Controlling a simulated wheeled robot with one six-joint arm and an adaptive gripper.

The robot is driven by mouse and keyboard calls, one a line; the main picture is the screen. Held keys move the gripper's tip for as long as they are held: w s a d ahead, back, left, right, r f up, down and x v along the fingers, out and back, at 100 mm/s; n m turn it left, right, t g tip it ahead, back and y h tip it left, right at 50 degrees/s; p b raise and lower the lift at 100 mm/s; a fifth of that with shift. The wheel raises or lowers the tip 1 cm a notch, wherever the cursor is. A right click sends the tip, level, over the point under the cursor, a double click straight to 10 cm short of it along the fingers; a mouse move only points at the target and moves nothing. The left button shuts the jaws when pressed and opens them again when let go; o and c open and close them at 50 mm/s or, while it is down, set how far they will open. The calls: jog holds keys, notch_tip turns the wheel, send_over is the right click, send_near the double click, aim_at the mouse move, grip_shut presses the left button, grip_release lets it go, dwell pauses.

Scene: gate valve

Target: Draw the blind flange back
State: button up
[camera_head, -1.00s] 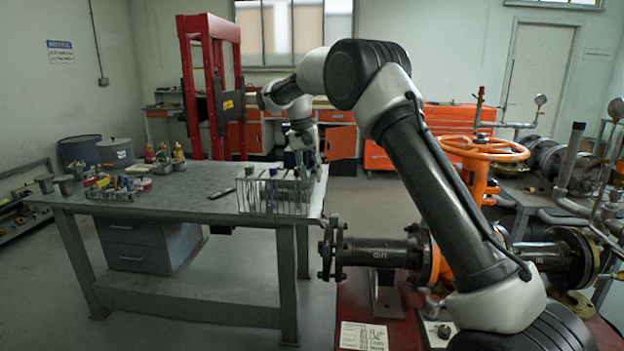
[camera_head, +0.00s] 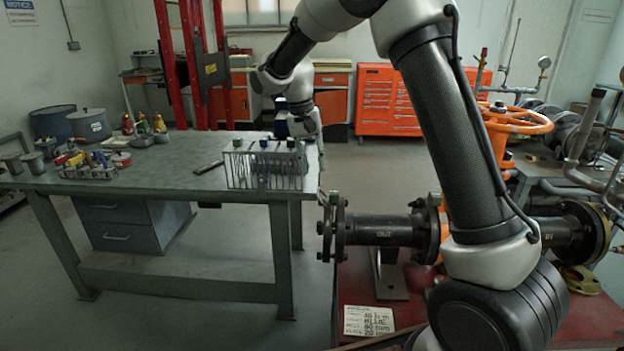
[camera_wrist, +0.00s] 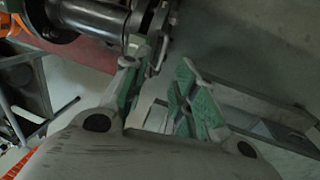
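The pipe (camera_head: 385,230) ends at its left in a dark bolted flange pair; the outer disc, seen edge-on, looks like the blind flange (camera_head: 326,232). In the wrist view the flanged pipe end (camera_wrist: 140,22) is at the top, with a small bent grey bar, perhaps a handle, in front of it. My gripper (camera_wrist: 157,66) has green-padded fingers spread apart with nothing between the pads. The left finger lies close below the flange edge; I cannot tell whether it touches. In the head view the fingers are hard to make out above the flange.
A steel workbench (camera_head: 150,172) with a wire rack (camera_head: 262,167) of tools stands close left of the flange. An orange handwheel (camera_head: 517,120) is right of my arm. A paper card (camera_head: 369,320) lies on the red base.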

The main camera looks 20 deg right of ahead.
aim_at(318, 191)
jog(key=f, duration=0.5)
jog(key=d+f, duration=0.1)
jog(key=f, duration=0.1)
jog(key=shift+f, duration=0.4)
grip_shut()
